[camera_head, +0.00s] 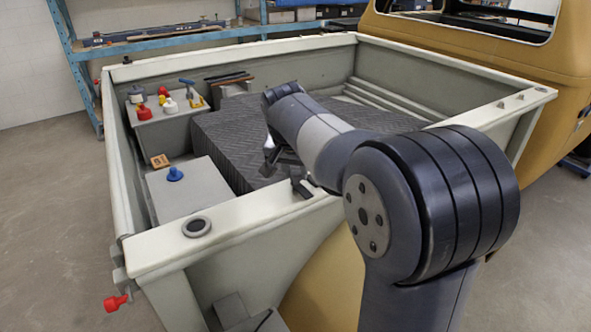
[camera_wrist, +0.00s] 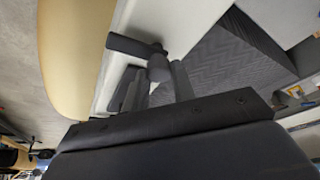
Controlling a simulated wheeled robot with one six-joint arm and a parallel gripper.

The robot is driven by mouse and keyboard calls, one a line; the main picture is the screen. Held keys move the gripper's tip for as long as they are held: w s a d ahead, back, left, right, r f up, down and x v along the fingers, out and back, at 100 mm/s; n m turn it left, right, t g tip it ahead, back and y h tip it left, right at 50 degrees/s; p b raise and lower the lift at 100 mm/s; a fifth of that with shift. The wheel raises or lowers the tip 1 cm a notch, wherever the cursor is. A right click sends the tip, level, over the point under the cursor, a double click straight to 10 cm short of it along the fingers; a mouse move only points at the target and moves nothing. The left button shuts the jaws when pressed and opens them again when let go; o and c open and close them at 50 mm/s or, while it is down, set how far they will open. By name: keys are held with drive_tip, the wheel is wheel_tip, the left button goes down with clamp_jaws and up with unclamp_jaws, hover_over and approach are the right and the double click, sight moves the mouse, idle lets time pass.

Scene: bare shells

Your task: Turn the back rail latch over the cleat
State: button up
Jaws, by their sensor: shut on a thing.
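My gripper (camera_head: 285,165) is low over the near pale rail in the head view, mostly behind my arm. In the wrist view my gripper (camera_wrist: 158,82) has its two grey fingers on either side of a dark round stub. The stub belongs to what looks like the back rail latch (camera_wrist: 130,46), a dark bar reaching left across the rail's edge. A dark piece of it seems to show on the rail in the head view (camera_head: 302,189). I cannot pick out the cleat for certain; the fingers and my arm hide part of this area.
The pale rail (camera_head: 245,217) carries a round dark-rimmed fitting (camera_head: 197,226). Inside the bed lie a dark quilted mat (camera_head: 225,135), a grey box (camera_head: 200,190) with a blue knob (camera_head: 175,173), and several small items on a ledge. A red knob (camera_head: 116,302) juts out at lower left.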

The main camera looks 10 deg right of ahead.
drive_tip(key=n+y, duration=0.1)
drive_tip(key=n, duration=0.3)
drive_tip(key=shift+d+r+n+t+y+p, duration=0.1)
drive_tip(key=shift+d+n+t+y+p, duration=0.05)
drive_tip(key=shift+n+t+y+p, duration=0.2)
drive_tip(key=n+y, duration=0.1)
drive_tip(key=n, duration=0.3)
drive_tip(key=shift+d+n+y, duration=0.15)
drive_tip(key=shift+n+y, duration=0.1)
drive_tip(key=shift+y, duration=0.1)
drive_tip(key=n, duration=0.2)
drive_tip(key=n+g+y, duration=0.1)
drive_tip(key=n, duration=0.1)
drive_tip(key=shift+w+d+n+y+p, duration=0.1)
drive_tip(key=shift+n+y+p, duration=0.2)
drive_tip(key=shift+p, duration=0.05)
drive_tip(key=n+g, duration=0.1)
drive_tip(key=n, duration=0.1)
drive_tip(key=n+y, duration=0.1)
drive_tip(key=n, duration=0.1)
drive_tip(key=shift+w+n+g, duration=0.1)
drive_tip(key=shift+n+g, duration=0.2)
drive_tip(key=shift+g, duration=0.05)
drive_tip(key=shift+p, duration=0.3)
drive_tip(key=o, duration=1)
